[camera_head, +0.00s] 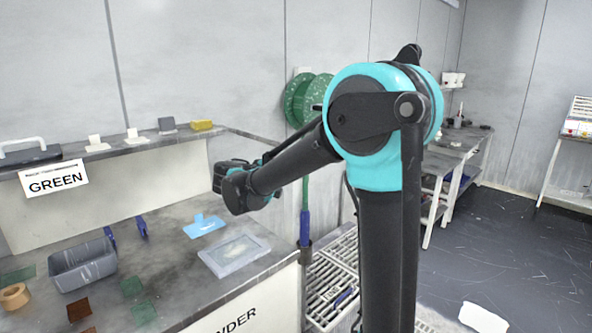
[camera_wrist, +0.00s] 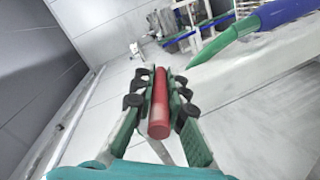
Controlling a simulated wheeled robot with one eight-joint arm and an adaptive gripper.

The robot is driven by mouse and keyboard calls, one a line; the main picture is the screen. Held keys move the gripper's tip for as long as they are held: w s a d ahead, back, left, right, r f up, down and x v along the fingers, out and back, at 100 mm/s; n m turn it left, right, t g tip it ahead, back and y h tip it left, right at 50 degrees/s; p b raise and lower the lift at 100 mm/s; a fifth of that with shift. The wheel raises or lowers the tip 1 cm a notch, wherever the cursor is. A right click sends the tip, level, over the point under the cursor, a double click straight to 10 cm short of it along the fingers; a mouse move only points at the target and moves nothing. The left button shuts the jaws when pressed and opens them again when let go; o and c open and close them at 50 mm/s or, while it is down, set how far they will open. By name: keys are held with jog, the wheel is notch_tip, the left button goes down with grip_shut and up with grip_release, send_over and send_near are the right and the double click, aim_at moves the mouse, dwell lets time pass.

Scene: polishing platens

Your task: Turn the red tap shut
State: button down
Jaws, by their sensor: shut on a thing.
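In the wrist view a red rod (camera_wrist: 160,104) lies between the two green and black fingers of my gripper (camera_wrist: 158,88), which is shut on it. The rod has a smooth round body, with a flat end towards the camera. Its far end is hidden among the fingers, so I cannot tell what it joins or whether it is the tap's handle. In the head view my arm's dark wrist is over the bench, and the fingers and the red rod are hidden. No other red tap can be made out.
A green pole (camera_head: 305,190) with a blue sleeve stands at the bench's right edge. The bench (camera_head: 185,262) carries a grey bin (camera_head: 84,268), a flat framed plate (camera_head: 234,254) and a light-blue piece (camera_head: 204,225). A shelf runs behind. Open floor (camera_head: 500,235) lies right.

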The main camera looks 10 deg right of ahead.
jog(key=shift+f+t+h, duration=0.45)
jog(key=shift+t+h, duration=0.15)
jog(key=shift+h, duration=0.3)
jog(key=c, duration=1.5)
grip_release()
jog(key=shift+c, duration=0.2)
jog(key=v, duration=1.2)
jog(key=shift+f, duration=0.25)
jog(key=shift+d, duration=0.1)
